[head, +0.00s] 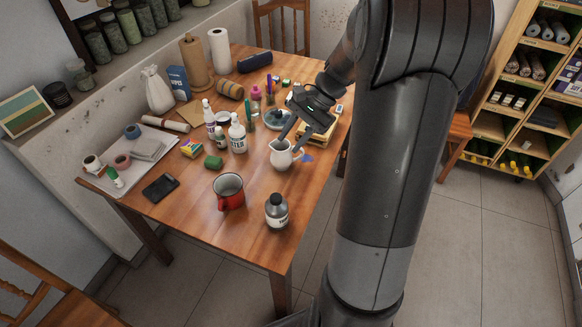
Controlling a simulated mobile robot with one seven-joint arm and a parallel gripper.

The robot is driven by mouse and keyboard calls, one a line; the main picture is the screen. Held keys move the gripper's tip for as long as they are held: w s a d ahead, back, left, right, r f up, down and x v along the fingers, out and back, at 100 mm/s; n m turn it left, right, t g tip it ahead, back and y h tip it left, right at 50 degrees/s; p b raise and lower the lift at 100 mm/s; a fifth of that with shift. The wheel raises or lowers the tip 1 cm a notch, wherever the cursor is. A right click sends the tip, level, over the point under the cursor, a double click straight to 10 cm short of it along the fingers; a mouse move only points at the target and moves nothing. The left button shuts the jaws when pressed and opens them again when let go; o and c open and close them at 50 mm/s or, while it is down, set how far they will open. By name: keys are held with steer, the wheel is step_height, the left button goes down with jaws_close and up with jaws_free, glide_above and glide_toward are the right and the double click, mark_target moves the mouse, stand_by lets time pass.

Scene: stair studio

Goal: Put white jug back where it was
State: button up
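The white jug (282,158) is near the table's right side, upright, with its handle toward the right. I cannot tell whether it rests on the table or is slightly above it. My gripper (290,141) reaches down from the upper right, with its dark fingers at the jug's top and handle side. The fingers partly cover the jug's rim. The view is too small to tell whether they grip it or only stand around it. A small blue patch (307,158) lies on the wood just right of the jug.
A wooden tray (319,138) is close behind on the right. Bare wood lies between the jug and the front right edge.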

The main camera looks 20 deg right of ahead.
steer(key=s+a+r+n+t+h, duration=0.3)
steer(key=s+a+r+n+h, duration=0.1)
steer(key=s, duration=0.5)
steer(key=s+a+r+n+t+h, duration=0.3)
steer(key=s+a+r+n, duration=0.1)
steer(key=s+r+n, duration=0.3)
steer(key=s, duration=0.2)
steer(key=shift+s+r+h, duration=0.15)
steer(key=shift+s+h, duration=0.15)
steer(key=shift+h, duration=0.1)
